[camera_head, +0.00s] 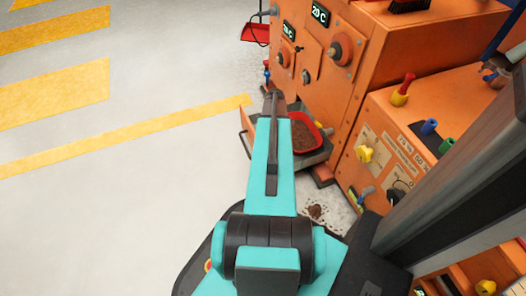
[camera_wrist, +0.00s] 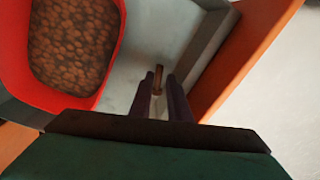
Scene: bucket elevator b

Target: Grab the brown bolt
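The brown bolt (camera_wrist: 158,76) stands out between my two fingertips in the wrist view, over the grey floor of an open drawer. My gripper (camera_wrist: 159,92) is open, with a finger on each side of the bolt and a small gap showing around it. I cannot tell how deep the bolt sits between the fingers. In the head view my gripper (camera_head: 272,97) is small and partly hidden by my arm, and the bolt is hidden there.
A red container (camera_wrist: 111,75) of brown lumps lies left of the bolt; the head view shows the container (camera_head: 318,132) too. The drawer's orange front (camera_wrist: 235,60) is close on the right. The orange machine (camera_head: 375,65) stands behind; pale floor (camera_head: 110,220) is clear at left.

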